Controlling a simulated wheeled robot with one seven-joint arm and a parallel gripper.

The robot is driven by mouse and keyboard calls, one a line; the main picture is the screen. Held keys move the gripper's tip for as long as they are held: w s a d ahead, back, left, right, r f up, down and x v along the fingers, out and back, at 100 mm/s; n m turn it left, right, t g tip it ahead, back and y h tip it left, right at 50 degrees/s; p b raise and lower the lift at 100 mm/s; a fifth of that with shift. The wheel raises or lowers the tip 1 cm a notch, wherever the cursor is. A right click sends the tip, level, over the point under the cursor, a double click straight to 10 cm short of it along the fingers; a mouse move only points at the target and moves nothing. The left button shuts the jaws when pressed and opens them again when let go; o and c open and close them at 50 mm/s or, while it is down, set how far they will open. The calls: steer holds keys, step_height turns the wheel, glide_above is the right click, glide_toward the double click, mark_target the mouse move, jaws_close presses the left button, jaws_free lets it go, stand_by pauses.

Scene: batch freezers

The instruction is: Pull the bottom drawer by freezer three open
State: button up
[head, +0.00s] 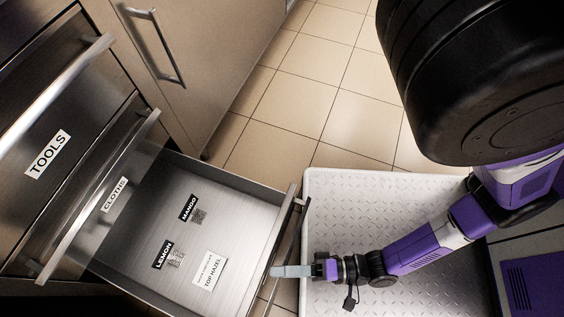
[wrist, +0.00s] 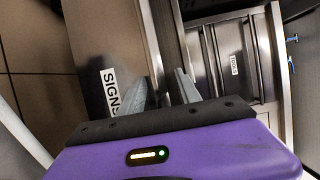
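The bottom drawer (head: 190,290) is metal and stands pulled far out of its cabinet in the head view. Its inside shows. Its front panel (wrist: 97,40) bears a SIGNS label (wrist: 110,90) in the wrist view. The drawer's bar handle (wrist: 152,40) runs along that front. My gripper (head: 276,271) is at the handle, near the drawer's front edge. In the wrist view its two fingers (wrist: 163,80) are apart, with the handle bar between them and what looks like a small gap. Contact with the bar is hard to tell.
The CLOTHS drawer (head: 128,160) above is slightly out. The TOOLS drawer (head: 62,130) is above it. MANGO (head: 188,207), LEMON (head: 163,255) and TOP HAZEL (head: 209,270) labels lie inside the open drawer. My base's tread plate (head: 375,190) is close to its front. Tiled floor (head: 290,95) is clear behind.

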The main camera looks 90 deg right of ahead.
steer(key=s, duration=0.7)
steer(key=shift+s+d+p, duration=0.3)
steer(key=shift+s+p, duration=0.1)
steer(key=shift+p, duration=0.05)
